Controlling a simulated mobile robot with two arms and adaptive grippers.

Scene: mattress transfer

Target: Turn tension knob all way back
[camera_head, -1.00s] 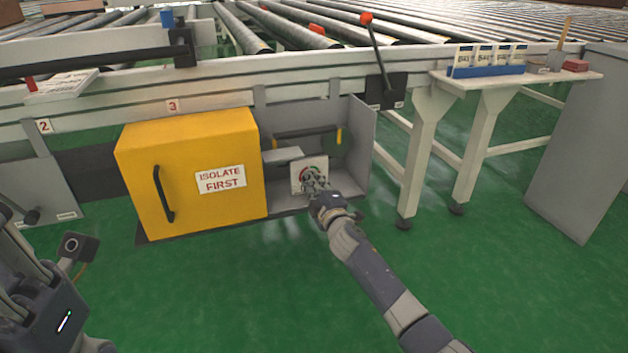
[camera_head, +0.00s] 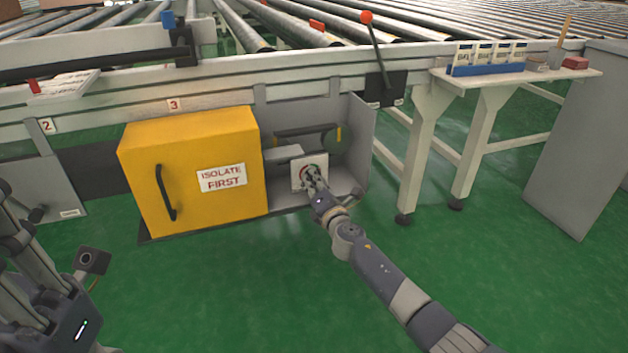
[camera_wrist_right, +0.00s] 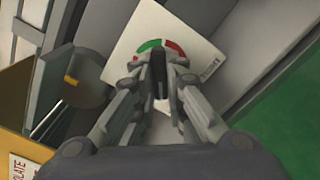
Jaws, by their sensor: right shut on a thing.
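The tension knob sits on a white plate (camera_head: 297,174) with a green and red arc, inside the open grey compartment to the right of the yellow door. My right gripper (camera_head: 311,176) is at the front of this plate and shut on the knob, which its fingers mostly hide. In the right wrist view the plate (camera_wrist_right: 205,60) appears tilted, and the gripper (camera_wrist_right: 158,70) covers the plate's middle below the arc. A dark part shows between the fingertips. My left gripper (camera_head: 25,260) is at the lower left, away from the knob; its fingertips are not clear.
The yellow door (camera_head: 190,170) reads "ISOLATE FIRST". A grey side panel (camera_head: 358,145) bounds the compartment on the right. A red-tipped lever (camera_head: 378,55) stands higher up. Green floor is clear in front.

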